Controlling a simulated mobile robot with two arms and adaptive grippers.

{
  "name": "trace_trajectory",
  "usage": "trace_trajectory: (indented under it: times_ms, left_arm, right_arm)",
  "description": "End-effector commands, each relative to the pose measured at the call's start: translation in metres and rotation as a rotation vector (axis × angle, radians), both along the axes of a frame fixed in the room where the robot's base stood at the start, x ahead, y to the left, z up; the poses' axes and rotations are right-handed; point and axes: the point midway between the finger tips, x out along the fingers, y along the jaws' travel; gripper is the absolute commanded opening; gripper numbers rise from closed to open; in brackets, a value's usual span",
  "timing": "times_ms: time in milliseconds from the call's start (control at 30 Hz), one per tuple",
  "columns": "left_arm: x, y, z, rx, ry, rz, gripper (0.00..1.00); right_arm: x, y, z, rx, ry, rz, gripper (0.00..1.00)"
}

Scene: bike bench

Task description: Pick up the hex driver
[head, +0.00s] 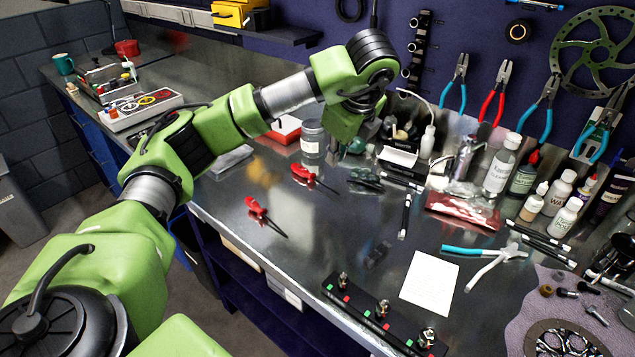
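Two red-handled drivers lie on the dark metal bench top (330,240). The nearer red-handled driver (256,208) lies near the front edge, its dark shaft pointing down and right. The farther red-handled driver (304,172) lies beyond it, its shaft also pointing right. I cannot tell which of them is the hex driver. My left arm reaches in from the left above the bench. My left gripper (362,132) is at its end, beyond and right of both drivers, and mostly hidden by my wrist. Its fingers cannot be made out. My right gripper is out of view.
Bottles (500,170) stand along the back wall below hanging pliers (494,95). A white card (429,283), blue-handled pliers (485,258) and a black strip with knobs (380,318) lie on the right. A jar (312,138) stands behind the drivers. Bench around the nearer driver is clear.

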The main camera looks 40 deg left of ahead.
Motion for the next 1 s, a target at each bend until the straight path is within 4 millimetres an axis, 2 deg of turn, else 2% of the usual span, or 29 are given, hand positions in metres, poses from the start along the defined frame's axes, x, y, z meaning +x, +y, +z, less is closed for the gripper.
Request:
trace_trajectory:
  times_ms: [367,767,1000]
  left_arm:
    - [0.012,0.019,-0.055,-0.004,0.006,0.000,0.08]
    - [0.022,0.036,-0.084,0.000,0.006,0.002,0.08]
    - [0.032,0.050,-0.114,-0.001,0.004,0.001,0.08]
  right_arm:
    - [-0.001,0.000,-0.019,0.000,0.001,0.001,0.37]
    - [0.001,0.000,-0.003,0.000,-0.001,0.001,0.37]
    - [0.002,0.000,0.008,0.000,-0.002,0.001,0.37]
